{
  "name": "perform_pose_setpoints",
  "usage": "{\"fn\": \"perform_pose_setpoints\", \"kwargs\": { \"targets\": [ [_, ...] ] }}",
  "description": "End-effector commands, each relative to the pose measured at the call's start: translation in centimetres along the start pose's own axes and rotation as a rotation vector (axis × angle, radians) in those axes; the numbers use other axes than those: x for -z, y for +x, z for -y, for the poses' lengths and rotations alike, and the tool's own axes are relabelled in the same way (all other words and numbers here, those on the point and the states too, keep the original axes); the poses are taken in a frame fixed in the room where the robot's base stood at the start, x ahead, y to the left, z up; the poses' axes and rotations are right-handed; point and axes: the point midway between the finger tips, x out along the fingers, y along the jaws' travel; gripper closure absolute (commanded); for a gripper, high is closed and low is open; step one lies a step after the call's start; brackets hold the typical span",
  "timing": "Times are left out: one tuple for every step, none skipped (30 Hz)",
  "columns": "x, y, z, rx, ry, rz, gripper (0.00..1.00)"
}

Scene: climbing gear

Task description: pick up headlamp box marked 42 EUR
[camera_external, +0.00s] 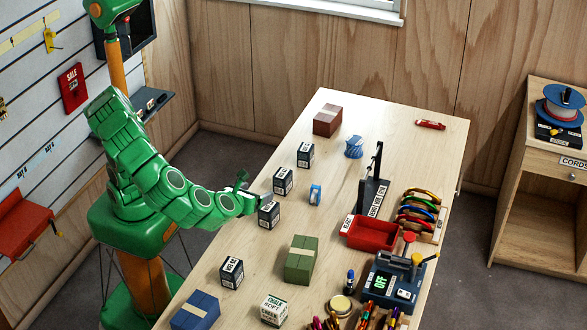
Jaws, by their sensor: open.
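Several small dark boxes with white labels stand on the wooden table (340,235). One box (305,155) is farthest back, a second box (283,181) is a little nearer, and a third box (269,213) is nearer still. A fourth box (231,272) stands apart toward the front left. The label print is too small to tell surely which one reads 42 EUR. My gripper (252,194) is open at the table's left side, close to the upper left of the third box. I cannot tell whether it touches that box. Nothing shows between its fingers.
A blue tape roll (315,194) stands right of the third box. A green box (300,259), a blue box (195,311) and a white chalk box (274,310) stand nearer the front. A red tray (370,233) and a dark upright stand (373,190) are farther right.

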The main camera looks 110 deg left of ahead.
Motion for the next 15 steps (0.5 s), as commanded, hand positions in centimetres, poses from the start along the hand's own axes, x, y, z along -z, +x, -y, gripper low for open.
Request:
{"fn": "perform_pose_setpoints", "kwargs": {
  "targets": [
    [1.0, 0.5, -0.1, -0.003, 0.005, 0.003, 0.21],
    [1.5, 0.7, -0.1, -0.004, 0.004, 0.004, 0.21],
    [2.3, 1.0, -0.1, -0.004, 0.004, 0.004, 0.21],
    [2.8, 1.3, -0.1, -0.005, 0.003, 0.003, 0.21],
    [3.6, 1.6, -0.1, -0.004, 0.003, 0.002, 0.21],
    [4.5, 1.9, -0.1, -0.003, 0.003, 0.001, 0.21],
    [5.1, 2.2, 0.0, -0.002, 0.003, 0.001, 0.21],
    [5.8, 2.4, 0.0, -0.002, 0.004, 0.002, 0.21],
    [6.6, 2.8, 0.0, -0.002, 0.003, 0.003, 0.21],
    [7.2, 3.0, 0.0, -0.002, 0.002, 0.003, 0.21],
    [7.6, 3.2, 0.0, -0.002, 0.002, 0.002, 0.21],
    [8.2, 3.4, 0.0, -0.002, 0.000, 0.001, 0.21],
    [8.5, 3.5, 0.0, -0.002, -0.001, 0.000, 0.21],
    [8.8, 3.7, 0.0, -0.001, -0.001, -0.001, 0.21],
    [9.2, 3.8, 0.0, -0.001, -0.001, -0.001, 0.21]
  ]
}}
